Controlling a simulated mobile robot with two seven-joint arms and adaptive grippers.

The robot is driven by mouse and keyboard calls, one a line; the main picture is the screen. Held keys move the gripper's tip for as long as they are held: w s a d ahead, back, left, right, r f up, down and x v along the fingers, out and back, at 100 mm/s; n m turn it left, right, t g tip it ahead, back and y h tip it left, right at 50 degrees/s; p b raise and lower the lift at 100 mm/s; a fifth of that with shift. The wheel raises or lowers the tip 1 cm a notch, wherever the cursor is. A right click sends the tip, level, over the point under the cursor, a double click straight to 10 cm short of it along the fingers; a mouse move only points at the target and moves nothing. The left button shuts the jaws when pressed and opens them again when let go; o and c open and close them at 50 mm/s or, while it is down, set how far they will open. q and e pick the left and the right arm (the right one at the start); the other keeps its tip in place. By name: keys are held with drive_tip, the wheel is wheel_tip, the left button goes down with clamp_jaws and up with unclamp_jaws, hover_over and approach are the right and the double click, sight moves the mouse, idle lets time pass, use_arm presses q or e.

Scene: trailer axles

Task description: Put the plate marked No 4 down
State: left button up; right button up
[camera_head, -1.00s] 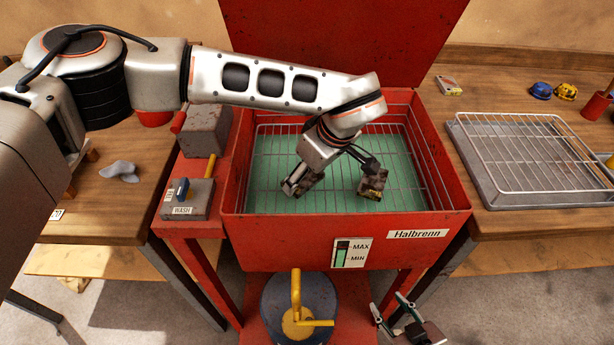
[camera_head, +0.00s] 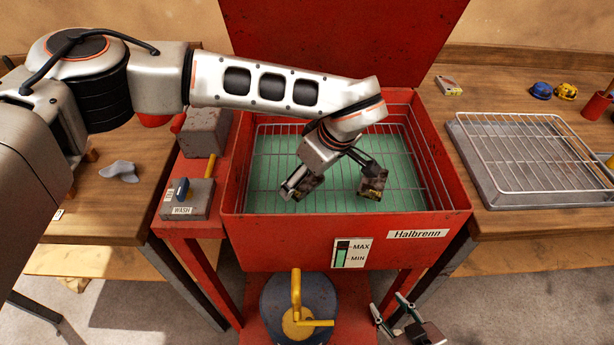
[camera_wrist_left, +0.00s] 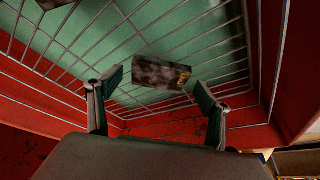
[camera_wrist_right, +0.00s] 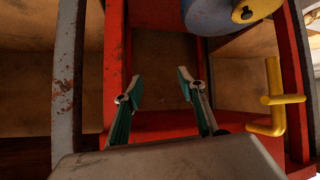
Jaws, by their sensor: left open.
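My left gripper (camera_head: 330,179) is open, low over the wire rack in the red basin. In the left wrist view a dark, grimy plate (camera_wrist_left: 160,73) with a small yellow tag lies on or just above the rack, between and beyond the parted fingertips (camera_wrist_left: 160,90). I cannot read its number. Part of a second dark plate (camera_wrist_left: 52,3) is cut off at that view's top left. In the head view the two dark plates are at the left finger (camera_head: 311,182) and on the right (camera_head: 374,184). My right gripper (camera_head: 391,307) is open and empty, low in front of the basin (camera_head: 290,232).
A wire rack on a grey tray (camera_head: 540,165) stands on the right bench. A grey box labelled WASH (camera_head: 188,200) is left of the basin. A raised red lid (camera_head: 345,40) stands behind. A blue drum with yellow handle (camera_head: 318,300) is below.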

use_arm(q)
drive_tip(key=v, duration=1.1)
drive_tip(key=shift+r+p, duration=0.25)
drive_tip(key=shift+p, duration=0.15)
drive_tip(key=shift+s+d+r, duration=0.1)
